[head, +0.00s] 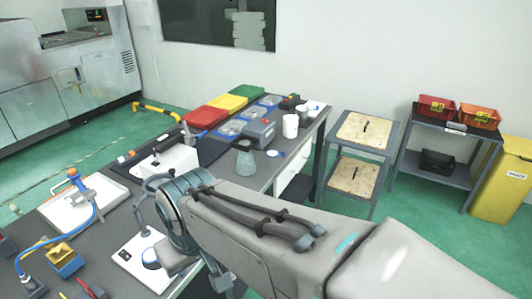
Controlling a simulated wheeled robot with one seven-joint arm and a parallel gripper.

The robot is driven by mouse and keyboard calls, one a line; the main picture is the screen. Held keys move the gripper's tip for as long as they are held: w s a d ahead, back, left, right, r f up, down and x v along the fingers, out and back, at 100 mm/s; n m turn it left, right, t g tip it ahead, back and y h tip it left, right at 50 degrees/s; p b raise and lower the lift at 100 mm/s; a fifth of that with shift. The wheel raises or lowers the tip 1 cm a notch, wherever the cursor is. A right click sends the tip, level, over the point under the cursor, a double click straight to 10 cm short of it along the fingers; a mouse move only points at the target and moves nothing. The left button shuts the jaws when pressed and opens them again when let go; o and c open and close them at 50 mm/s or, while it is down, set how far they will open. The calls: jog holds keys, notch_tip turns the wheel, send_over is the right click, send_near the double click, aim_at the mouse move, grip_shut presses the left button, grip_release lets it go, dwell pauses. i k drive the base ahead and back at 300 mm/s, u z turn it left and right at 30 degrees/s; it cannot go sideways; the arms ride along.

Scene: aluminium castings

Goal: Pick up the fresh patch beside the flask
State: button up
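A greenish glass conical flask (244,160) stands upright on the dark grey bench, just beyond my arm. A small flat round piece, white and blue (275,154), lies on the bench to the right of the flask, apart from it. It may be the fresh patch, but it is too small to be sure. My arm reaches in from the lower right and bends at a wrist joint left of and nearer than the flask. My gripper's fingers do not show, so what they hold cannot be seen.
A grey box (260,133) and white cups (290,126) stand behind the flask. Red (205,116), yellow (226,102) and green (247,91) lids line the bench's far left edge. A white device (165,162) stands left of the flask. Wooden-topped shelves (365,132) stand right of the bench.

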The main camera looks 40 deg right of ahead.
aim_at(271, 153)
jog(key=k, duration=0.95)
jog(key=z, duration=1.5)
jog(key=i, duration=2.35)
jog(key=u, duration=1.95)
